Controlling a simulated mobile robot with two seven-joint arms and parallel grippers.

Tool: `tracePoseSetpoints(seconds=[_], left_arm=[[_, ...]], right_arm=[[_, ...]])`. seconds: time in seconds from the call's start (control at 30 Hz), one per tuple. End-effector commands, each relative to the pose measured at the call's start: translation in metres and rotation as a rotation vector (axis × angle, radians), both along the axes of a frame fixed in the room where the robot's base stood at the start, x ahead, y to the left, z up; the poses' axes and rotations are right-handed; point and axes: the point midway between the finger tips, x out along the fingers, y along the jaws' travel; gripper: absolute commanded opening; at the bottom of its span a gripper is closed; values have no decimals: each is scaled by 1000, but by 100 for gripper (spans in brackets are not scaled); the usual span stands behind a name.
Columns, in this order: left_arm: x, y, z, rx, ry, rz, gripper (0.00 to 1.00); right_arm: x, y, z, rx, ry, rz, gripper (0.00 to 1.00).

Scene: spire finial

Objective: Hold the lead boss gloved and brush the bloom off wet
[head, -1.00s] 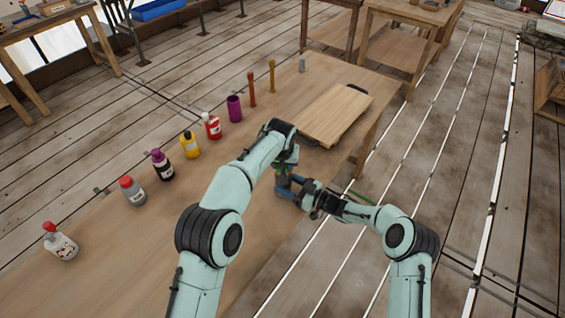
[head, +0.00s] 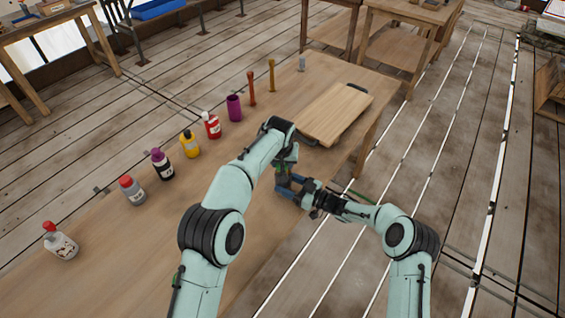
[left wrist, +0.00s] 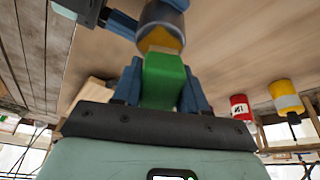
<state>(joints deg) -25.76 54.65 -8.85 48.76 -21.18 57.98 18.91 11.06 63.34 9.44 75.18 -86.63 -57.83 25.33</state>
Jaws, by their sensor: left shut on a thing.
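My left gripper (left wrist: 160,88) is shut on a green block-shaped piece (left wrist: 163,78), its blue fingers on both sides of it. Just beyond the green piece, in the left wrist view, is a dark grey rounded piece (left wrist: 160,18) with a yellow-brown face towards it. They look touching or nearly so. I cannot tell for sure which is the lead boss and which the brush. My right gripper (head: 290,188) meets the left one over the front edge of the table. Its blue fingers lie at the grey piece, but their grip is partly hidden.
On the long wooden table (head: 130,235) stands a row of several bottles, a purple cup (head: 234,108), two upright sticks (head: 252,90) and a small grey piece (head: 302,64). A wooden board (head: 325,113) lies at the right end. The table in front of the bottles is clear.

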Motion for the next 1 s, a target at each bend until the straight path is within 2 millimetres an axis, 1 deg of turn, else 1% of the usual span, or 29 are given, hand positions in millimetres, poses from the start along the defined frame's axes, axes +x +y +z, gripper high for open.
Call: tracePoseSetpoints(seconds=[0.23, 0.43, 0.57, 0.8, 1.0], left_arm=[[-16, -1, 0, 2, 5, -2, 18], [-20, -1, 1, 0, 2, 0, 18], [-16, -1, 0, 1, 2, 0, 18], [-2, -1, -1, 0, 1, 0, 18], [1, 0, -1, -1, 2, 0, 18]], right_arm=[[0, 0, 0, 1, 0, 0, 26], [0, 0, 0, 0, 1, 0, 26], [0, 0, 0, 0, 1, 0, 26], [0, 0, 0, 0, 1, -1, 26], [0, 0, 0, 0, 0, -1, 26]])
